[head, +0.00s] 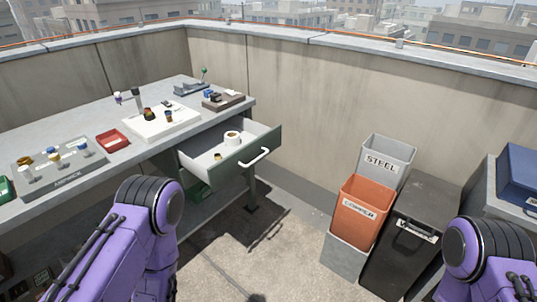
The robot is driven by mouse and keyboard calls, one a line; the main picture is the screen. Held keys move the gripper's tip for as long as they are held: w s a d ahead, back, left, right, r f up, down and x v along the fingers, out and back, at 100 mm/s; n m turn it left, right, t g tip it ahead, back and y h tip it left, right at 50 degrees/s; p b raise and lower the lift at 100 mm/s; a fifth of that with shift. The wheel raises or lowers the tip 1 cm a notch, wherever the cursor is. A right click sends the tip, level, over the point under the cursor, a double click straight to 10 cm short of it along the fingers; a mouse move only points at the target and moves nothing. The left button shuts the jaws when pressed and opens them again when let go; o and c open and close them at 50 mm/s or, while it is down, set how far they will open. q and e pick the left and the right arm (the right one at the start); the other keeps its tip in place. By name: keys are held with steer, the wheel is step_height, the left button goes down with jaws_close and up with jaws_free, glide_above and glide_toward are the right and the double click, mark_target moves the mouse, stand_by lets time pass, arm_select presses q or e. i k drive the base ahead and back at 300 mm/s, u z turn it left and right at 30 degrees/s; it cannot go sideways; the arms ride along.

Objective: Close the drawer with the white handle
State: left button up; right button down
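Inside the drawer lie a white roll (232,138) and a few small items. My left arm comes up at the lower left, in front of the bench and to the left of the drawer. My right arm shows at the lower right edge. Neither gripper is visible, and nothing is seen touching the handle.
On the bench are a white tray (184,129), a red bin (112,141) and a grey tray (87,173) with several small parts. At right stand a STEEL bin (400,153), an orange bin (349,221) and a black bin (414,252). Bare floor lies before the drawer.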

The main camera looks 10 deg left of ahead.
mark_target(257, 140)
steer(key=u, duration=0.45)
steer(key=i, duration=1)
steer(key=u, duration=0.85)
